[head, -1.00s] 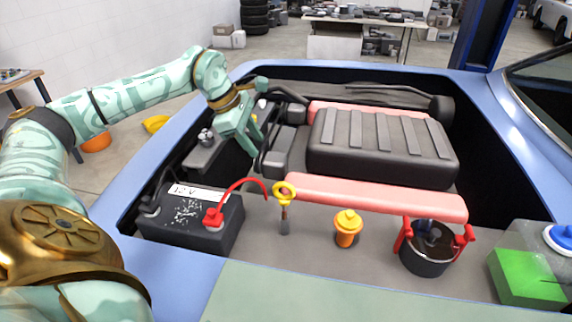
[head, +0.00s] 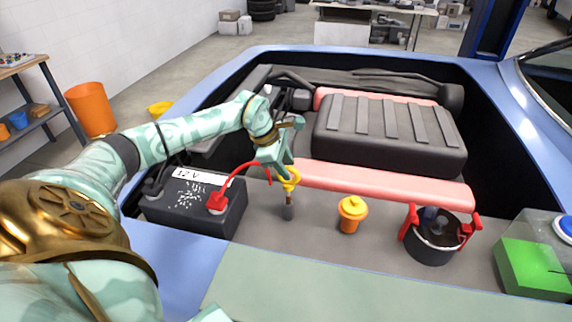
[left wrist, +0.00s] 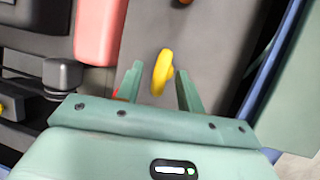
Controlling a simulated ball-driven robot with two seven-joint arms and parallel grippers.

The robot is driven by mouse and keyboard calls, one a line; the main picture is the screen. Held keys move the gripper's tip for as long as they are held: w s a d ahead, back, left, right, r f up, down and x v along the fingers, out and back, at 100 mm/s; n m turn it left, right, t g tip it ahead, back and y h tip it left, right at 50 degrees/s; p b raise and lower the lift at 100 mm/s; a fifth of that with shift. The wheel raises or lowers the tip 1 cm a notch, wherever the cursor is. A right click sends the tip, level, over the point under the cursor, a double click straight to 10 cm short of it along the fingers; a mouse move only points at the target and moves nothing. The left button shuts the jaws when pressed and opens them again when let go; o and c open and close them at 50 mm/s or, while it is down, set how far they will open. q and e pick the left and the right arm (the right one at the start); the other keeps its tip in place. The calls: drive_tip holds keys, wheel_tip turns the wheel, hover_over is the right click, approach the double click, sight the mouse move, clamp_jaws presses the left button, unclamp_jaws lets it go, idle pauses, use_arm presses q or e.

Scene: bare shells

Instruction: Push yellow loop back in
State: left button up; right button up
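The yellow loop (head: 286,178) is the ring handle of a dipstick that stands upright in a dark tube (head: 288,211) in the engine bay. The loop sits a little above the tube top, with a thin stretch between them. My left gripper (head: 282,172) is at the loop, reaching in from the upper left. In the left wrist view the yellow loop (left wrist: 162,72) lies between the two spread fingers of the left gripper (left wrist: 161,85), with gaps at both sides. The right gripper cannot be made out.
A black battery (head: 195,205) with a red cable (head: 245,167) stands left of the loop; the cable arches close to my gripper.

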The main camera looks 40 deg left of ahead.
sight(283, 180)
use_arm(q)
clamp_jaws()
wheel_tip(283, 180, down, 7)
drive_tip(key=b, duration=0.4)
drive_tip(key=shift+f, duration=0.15)
drive_tip(key=shift+s, duration=0.15)
unclamp_jaws()
